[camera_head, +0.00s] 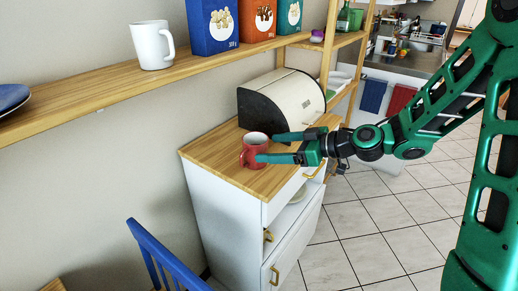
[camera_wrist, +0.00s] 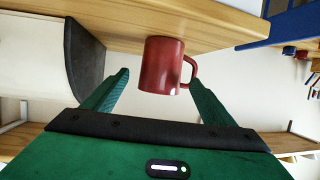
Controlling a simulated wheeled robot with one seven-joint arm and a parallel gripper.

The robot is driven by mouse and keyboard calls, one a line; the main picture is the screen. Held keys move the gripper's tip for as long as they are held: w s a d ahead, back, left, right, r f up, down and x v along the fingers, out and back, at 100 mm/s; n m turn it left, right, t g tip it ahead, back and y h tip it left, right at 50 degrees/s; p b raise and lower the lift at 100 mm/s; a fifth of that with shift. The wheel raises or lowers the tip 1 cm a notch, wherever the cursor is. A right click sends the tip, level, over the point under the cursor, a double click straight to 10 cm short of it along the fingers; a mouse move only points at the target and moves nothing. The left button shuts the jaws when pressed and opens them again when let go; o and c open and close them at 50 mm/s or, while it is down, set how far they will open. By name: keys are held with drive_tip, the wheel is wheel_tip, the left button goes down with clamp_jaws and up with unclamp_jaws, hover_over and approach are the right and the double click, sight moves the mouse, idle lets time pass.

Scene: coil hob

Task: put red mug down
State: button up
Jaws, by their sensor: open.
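The red mug (camera_head: 250,153) stands upright on the wooden top of a white cabinet (camera_head: 225,168), near its front left part in the head view. My gripper (camera_head: 267,147) is open, its two green fingers reaching level from the right with the mug at their tips. In the wrist view, which looks upside down, the mug (camera_wrist: 160,66) shows between and just beyond the fingertips (camera_wrist: 157,77). Its handle points toward the right finger. The head view does not show clearly whether either finger touches the mug.
A cream bread box with black ends (camera_head: 285,100) stands behind the mug on the cabinet. A shelf above carries a white mug (camera_head: 152,45) and several boxes. A blue chair (camera_head: 165,258) stands front left. The tiled floor (camera_head: 380,225) at right is clear.

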drive_tip(key=shift+v, duration=2.7)
drive_tip(key=s+d+f+m+g+h, duration=0.2)
drive_tip(key=s+d+f+m+h, duration=0.25)
drive_tip(key=d, duration=0.45)
drive_tip(key=s+d+f+m+g+h, duration=0.1)
drive_tip(key=s+d+m+h, duration=0.3)
drive_tip(key=s+d, duration=0.5)
drive_tip(key=s+d+r+m+g+h, duration=0.1)
drive_tip(key=s+d+m+g, duration=0.1)
drive_tip(key=s+d+m, duration=0.3)
drive_tip(key=s+d+r+m+g+h, duration=0.2)
drive_tip(key=s+d+m, duration=0.3)
drive_tip(key=s, duration=0.7)
drive_tip(key=shift+s+d, duration=0.2)
drive_tip(key=shift+d, duration=0.65)
drive_tip(key=shift+w+h, duration=0.15)
drive_tip(key=shift+h, duration=0.1)
